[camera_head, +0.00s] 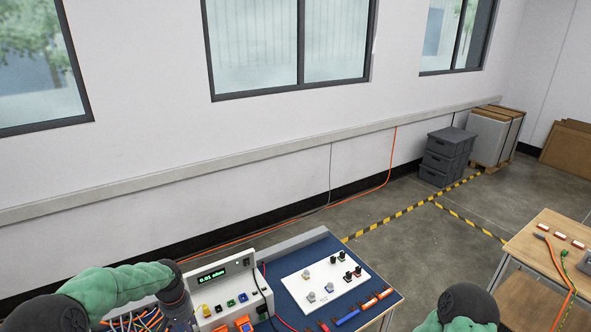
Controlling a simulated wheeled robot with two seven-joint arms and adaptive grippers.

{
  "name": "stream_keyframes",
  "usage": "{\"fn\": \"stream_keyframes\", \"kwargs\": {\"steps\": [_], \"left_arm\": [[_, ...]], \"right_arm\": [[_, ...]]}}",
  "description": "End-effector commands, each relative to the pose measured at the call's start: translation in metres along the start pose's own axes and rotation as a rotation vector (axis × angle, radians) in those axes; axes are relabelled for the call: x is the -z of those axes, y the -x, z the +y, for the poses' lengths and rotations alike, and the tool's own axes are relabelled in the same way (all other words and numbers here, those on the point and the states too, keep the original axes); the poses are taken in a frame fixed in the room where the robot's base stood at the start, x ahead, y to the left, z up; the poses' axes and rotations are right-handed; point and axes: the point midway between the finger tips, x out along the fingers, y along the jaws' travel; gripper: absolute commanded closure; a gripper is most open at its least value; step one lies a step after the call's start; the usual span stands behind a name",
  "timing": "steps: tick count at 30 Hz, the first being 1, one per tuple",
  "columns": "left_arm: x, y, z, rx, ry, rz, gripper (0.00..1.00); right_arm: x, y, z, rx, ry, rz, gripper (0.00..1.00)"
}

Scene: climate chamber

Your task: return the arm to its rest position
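My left arm (118,285), green with dark grey joints, comes in from the lower left. Its dark wrist part (175,296) points down at the left side of the bench, beside a white instrument, and runs toward the bottom edge. The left gripper's fingers do not show. My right arm (462,308) shows only as a green and dark rounded link at the bottom edge, right of the bench. The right gripper is out of the picture.
The white instrument (235,290) with a lit green display stands on the bench. Right of it lie a blue mat (318,247), a white panel (325,281) with knobs and several coloured tools. A wooden table (548,245) stands right. Grey crates (447,157) stand by the wall.

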Motion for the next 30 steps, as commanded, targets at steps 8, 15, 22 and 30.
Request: {"fn": "stream_keyframes", "kwargs": {"steps": [8,15,22,30], "left_arm": [[-0.015,-0.05,0.024,-0.052,-0.029,-0.012,0.51],[-0.04,-0.11,0.054,-0.121,-0.057,-0.023,0.51],[-0.094,-0.207,0.1,-0.224,-0.081,-0.041,0.51],[-0.199,-0.33,0.147,-0.327,-0.058,-0.056,0.51]], "right_arm": [[0.002,-0.018,0.006,0.0,0.0,0.003,0.6],[0.002,-0.039,0.014,0.0,0.0,0.001,0.6],[0.004,-0.079,0.028,0.0,0.0,0.002,0.6],[0.006,-0.141,0.05,0.0,0.0,0.001,0.6]]}}
